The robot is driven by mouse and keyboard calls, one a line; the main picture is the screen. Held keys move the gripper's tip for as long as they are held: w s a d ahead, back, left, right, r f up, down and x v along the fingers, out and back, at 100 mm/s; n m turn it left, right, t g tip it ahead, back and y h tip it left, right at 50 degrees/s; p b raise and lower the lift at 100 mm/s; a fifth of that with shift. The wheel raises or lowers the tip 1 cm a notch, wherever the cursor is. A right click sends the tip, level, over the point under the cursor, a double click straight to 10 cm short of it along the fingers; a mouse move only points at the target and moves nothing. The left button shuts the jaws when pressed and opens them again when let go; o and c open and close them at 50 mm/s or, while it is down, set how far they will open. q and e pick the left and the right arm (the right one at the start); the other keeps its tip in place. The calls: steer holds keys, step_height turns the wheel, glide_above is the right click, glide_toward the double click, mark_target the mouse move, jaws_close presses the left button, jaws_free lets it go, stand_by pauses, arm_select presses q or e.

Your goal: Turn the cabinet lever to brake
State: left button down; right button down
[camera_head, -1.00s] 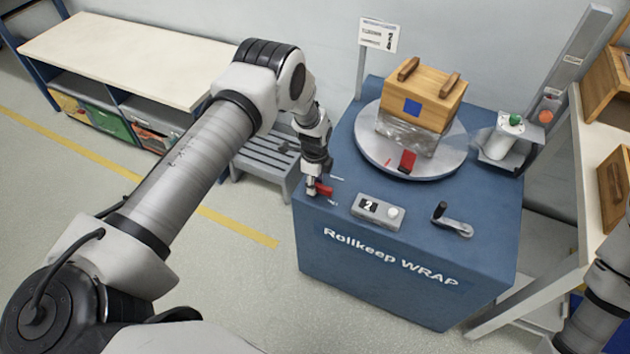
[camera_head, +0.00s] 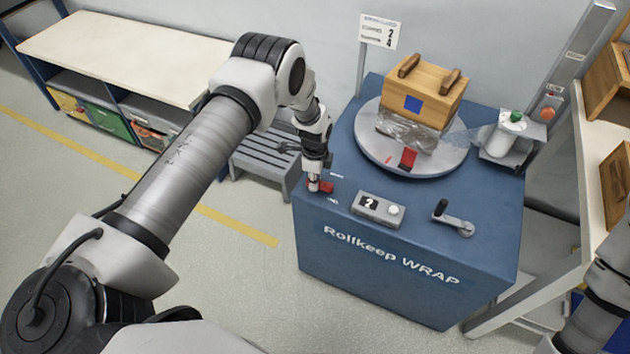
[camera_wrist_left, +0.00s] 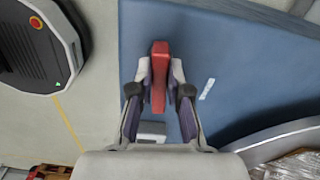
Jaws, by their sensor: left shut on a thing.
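The blue wrapping cabinet (camera_head: 400,285) stands ahead of me, with a red lever (camera_head: 328,187) on its top at the left front corner. In the left wrist view the red lever (camera_wrist_left: 159,75) runs between the two fingers. My left gripper (camera_head: 314,184) is shut on the lever from above, and it also shows in the left wrist view (camera_wrist_left: 159,88). White marks lie on the top beside the lever; I cannot read them. My right arm shows only at the lower right edge, and its gripper is out of view.
A round turntable (camera_head: 372,157) holds a wooden box (camera_head: 436,96) partly wrapped in film. A counter box (camera_head: 378,208), a crank (camera_head: 455,220) and a film roll (camera_head: 500,138) are also on the cabinet. A grey slatted step (camera_head: 262,160) stands left of it.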

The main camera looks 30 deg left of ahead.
arm_select(q)
steer(key=n+b, duration=0.1)
steer(key=n, duration=0.2)
steer(key=shift+w+f+b, duration=0.1)
steer(key=shift+w+b, duration=0.05)
steer(key=shift+b, duration=0.25)
steer(key=n+b, duration=0.1)
steer(key=n, duration=0.4)
steer(key=shift+a+b, duration=0.1)
steer(key=shift+b, duration=0.2)
steer(key=n, duration=0.4)
steer(key=shift+w+b, duration=0.1)
steer(key=shift+b, duration=0.25)
steer(key=shift+a+n, duration=0.15)
steer(key=shift+n, duration=2.05)
steer(key=c, duration=1.1)
jaws_free()
steer(key=shift+r, duration=0.2)
